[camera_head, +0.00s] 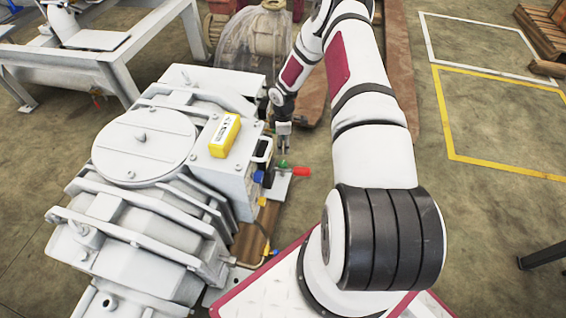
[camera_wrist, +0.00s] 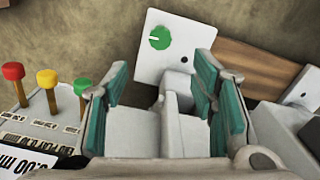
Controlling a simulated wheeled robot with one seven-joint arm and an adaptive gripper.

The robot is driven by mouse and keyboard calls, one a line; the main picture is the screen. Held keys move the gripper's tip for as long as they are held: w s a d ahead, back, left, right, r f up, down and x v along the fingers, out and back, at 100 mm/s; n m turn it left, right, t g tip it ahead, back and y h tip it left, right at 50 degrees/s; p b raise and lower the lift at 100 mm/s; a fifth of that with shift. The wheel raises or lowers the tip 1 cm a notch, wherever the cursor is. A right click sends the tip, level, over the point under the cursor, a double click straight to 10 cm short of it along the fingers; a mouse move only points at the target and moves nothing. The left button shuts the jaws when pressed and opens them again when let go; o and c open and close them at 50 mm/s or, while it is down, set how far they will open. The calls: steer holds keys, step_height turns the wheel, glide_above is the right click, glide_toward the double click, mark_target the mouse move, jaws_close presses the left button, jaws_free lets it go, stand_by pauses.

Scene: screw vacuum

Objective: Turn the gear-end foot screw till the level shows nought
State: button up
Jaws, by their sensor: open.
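Red (camera_wrist: 13,72), yellow (camera_wrist: 47,78) and green (camera_wrist: 82,86) knobs stand on a panel at left in the wrist view. A red handle (camera_head: 301,171) and blue knob (camera_head: 258,176) stick out near my gripper. A brown wooden beam (camera_wrist: 262,68) lies beside the plate. Open floor (camera_head: 480,210) is at right.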

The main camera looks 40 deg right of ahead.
mark_target(283, 164)
step_height(283, 164, down, 13)
steer(key=b, duration=0.5)
steer(key=shift+f, duration=0.1)
steer(key=c, duration=1.1)
